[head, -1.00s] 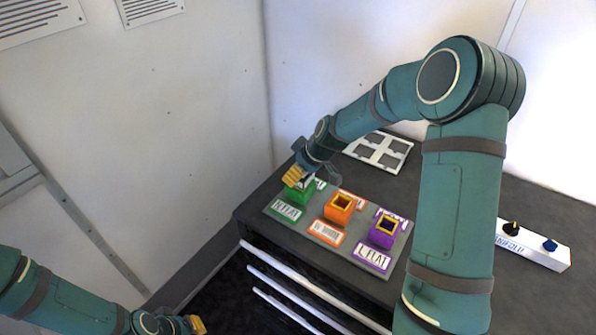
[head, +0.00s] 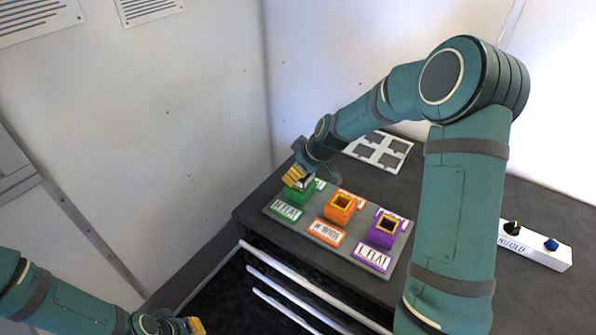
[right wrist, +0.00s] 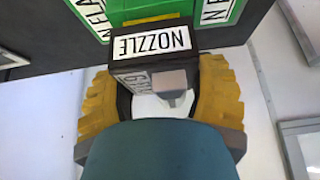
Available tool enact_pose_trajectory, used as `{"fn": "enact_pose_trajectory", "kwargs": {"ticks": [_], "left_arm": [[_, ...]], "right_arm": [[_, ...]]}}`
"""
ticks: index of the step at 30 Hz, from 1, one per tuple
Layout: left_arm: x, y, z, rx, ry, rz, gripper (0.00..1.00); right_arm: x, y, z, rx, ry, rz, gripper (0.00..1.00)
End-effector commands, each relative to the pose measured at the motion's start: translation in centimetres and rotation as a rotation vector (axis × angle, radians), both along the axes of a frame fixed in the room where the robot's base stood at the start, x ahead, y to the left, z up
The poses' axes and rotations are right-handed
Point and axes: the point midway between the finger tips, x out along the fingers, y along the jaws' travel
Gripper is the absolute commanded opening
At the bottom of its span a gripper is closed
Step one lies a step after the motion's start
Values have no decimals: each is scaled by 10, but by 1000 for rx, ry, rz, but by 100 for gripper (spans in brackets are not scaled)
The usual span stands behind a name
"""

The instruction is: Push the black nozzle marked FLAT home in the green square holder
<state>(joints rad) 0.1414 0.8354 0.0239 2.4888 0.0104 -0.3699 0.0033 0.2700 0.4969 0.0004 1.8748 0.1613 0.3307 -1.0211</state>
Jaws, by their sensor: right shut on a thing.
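The green square holder (head: 299,197) stands at the left end of a grey plate on the cabinet top. It also shows at the top of the right wrist view (right wrist: 140,12). My right gripper (head: 295,178) is directly over it, its yellow fingers shut on the black nozzle (right wrist: 150,68). A white label on the nozzle reads NOZZLE. The nozzle's far end meets the green holder; how deep it sits is hidden. My left gripper (head: 196,326) is low at the bottom edge, away from the holders; its opening is unclear.
An orange holder (head: 341,208) and a purple holder (head: 386,230) stand to the right on the same grey plate (head: 350,257), with labels in front. A white tray (head: 395,147) with dark squares lies behind. A white box with knobs (head: 533,247) is at the right.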

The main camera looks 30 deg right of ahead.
Motion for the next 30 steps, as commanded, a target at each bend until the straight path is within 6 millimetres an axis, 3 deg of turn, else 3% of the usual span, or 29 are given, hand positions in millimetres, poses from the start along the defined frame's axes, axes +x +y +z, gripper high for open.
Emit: {"fn": "enact_pose_trajectory", "kwargs": {"ticks": [27, 28, 30], "left_arm": [[0, 0, -10, 0, 0, 0, 0], [0, 0, -10, 0, 0, 0, 0], [0, 0, -10, 0, 0, 0, 0]], "right_arm": [[0, 0, -9, 0, 0, 0, 22], [0, 0, -9, 0, 0, 0, 74], [0, 0, -9, 0, 0, 0, 98]]}}
